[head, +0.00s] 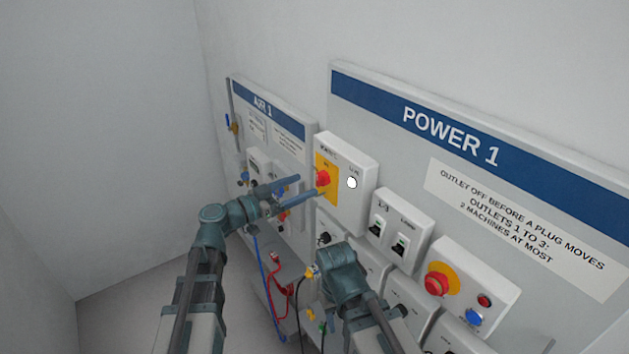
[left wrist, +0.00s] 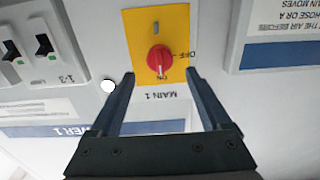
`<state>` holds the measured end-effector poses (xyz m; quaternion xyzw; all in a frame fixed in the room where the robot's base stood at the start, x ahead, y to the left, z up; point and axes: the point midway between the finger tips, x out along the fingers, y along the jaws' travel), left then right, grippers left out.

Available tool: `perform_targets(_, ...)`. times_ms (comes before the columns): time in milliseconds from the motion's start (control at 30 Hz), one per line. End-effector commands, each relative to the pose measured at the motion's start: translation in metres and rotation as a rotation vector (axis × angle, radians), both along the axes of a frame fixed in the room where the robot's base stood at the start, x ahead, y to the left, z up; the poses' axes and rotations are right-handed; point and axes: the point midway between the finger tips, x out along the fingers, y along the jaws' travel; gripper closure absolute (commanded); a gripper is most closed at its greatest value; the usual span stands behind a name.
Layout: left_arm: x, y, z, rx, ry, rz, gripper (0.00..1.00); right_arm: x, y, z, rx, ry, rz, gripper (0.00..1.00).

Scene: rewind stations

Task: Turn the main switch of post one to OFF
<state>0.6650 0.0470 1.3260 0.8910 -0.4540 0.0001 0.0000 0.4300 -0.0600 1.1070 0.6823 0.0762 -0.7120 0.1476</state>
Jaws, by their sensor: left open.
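The main switch is a red rotary knob (head: 323,180) on a yellow plate of a white box (head: 357,170) on the POWER 1 panel. In the left wrist view, upside down, the knob (left wrist: 159,60) has its white pointer mark toward ON, and the plate reads MAIN 1. My left gripper (head: 309,185) is open, pointing at the knob. In the left wrist view its fingertips (left wrist: 160,74) lie on either side of the knob's lower part; I cannot tell whether they touch it. My right wrist (head: 345,275) shows low in the head view, but its fingers are hidden.
A white lamp (head: 352,183) sits beside the plate. A box with two rocker switches (head: 400,231) and a box with a red emergency button (head: 438,281) stand to the right. The AIR 1 panel (head: 270,118) is left. Blue and red cables (head: 276,285) hang below.

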Motion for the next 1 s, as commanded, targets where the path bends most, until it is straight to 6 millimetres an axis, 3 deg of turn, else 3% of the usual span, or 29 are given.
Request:
perform_targets(100, 0.014, -0.018, 0.0, 0.0, 0.0, -0.002, 0.19, 0.0, 0.0, 0.0, 0.0, 0.0, 0.0, 0.5)
perform_targets(300, 0.026, -0.034, 0.0, 0.0, 0.0, 0.0, 0.19, 0.0, 0.0, 0.0, 0.0, 0.0, 0.0, 0.5)
perform_targets(733, 0.029, -0.041, 0.0, 0.0, 0.0, 0.0, 0.19, 0.0, 0.0, 0.0, 0.0, 0.0, 0.0, 0.5)
perform_targets(1000, 0.029, -0.04, 0.0, 0.0, 0.0, 0.0, 0.66, 0.0, 0.0, 0.0, 0.0, 0.0, 0.0, 0.5)
